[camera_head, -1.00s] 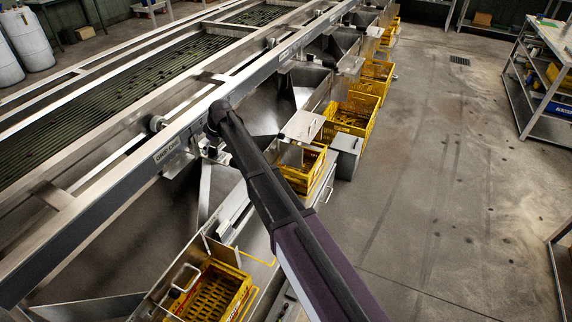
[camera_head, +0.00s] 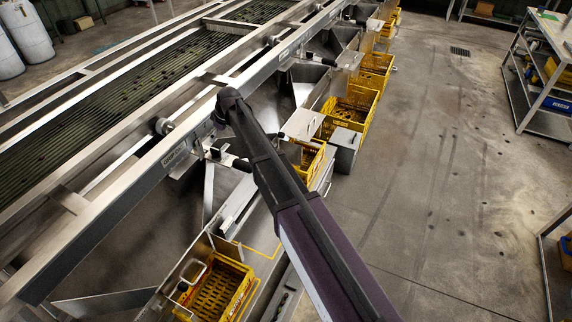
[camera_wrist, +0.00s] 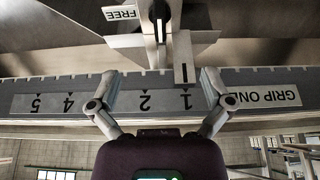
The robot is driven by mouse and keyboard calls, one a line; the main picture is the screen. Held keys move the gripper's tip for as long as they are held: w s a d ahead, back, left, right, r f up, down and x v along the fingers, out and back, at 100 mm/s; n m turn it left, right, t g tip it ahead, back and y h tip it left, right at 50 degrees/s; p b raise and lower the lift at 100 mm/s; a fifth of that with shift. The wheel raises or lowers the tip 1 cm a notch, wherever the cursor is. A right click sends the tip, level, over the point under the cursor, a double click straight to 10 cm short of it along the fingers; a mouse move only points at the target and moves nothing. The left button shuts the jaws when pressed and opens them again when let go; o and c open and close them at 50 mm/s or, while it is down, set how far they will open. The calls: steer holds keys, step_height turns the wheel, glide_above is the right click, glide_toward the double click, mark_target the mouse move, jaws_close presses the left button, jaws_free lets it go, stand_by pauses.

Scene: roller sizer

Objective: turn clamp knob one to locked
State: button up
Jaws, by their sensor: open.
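The clamp's scale plate (camera_wrist: 75,103), numbered and upside down in the wrist view, runs across the middle of that view. A "GRIP ONE" label (camera_wrist: 262,97) is at its right, and the same label shows on the rail in the head view (camera_head: 174,155). A metal pointer piece (camera_wrist: 183,57) with a dark line hangs near the number 1. A "FREE" tag (camera_wrist: 123,13) is at the top. A metal lever-like part, perhaps the clamp knob, stands at top centre (camera_wrist: 160,20); I cannot tell for sure. My gripper (camera_wrist: 160,85) is open, its fingers spread in front of the plate.
A long steel rail (camera_head: 110,200) edges the roller bed (camera_head: 170,80). Yellow crates (camera_head: 218,293) stand below the steel chutes. A grey box (camera_head: 345,150) is right of my arm. The concrete floor (camera_head: 440,200) at right is mostly clear.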

steer(key=s+d+f+m+h+b, duration=0.1)
steer(key=s+d+m, duration=0.2)
steer(key=s+d, duration=0.5)
steer(key=s+d+f+m+g+h+b, duration=0.1)
steer(key=s+d+m, duration=0.3)
steer(key=s+d, duration=0.4)
steer(key=shift+s+d+f+h+b, duration=0.35)
steer(key=shift+d+f, duration=0.2)
steer(key=shift+d, duration=3)
steer(key=s+d+m+g+h, duration=0.1)
steer(key=s+d+m, duration=0.4)
steer(key=s+d, duration=0.6)
steer(key=s, duration=0.3)
steer(key=shift+f, duration=0.15)
steer(key=shift+s+a, duration=0.1)
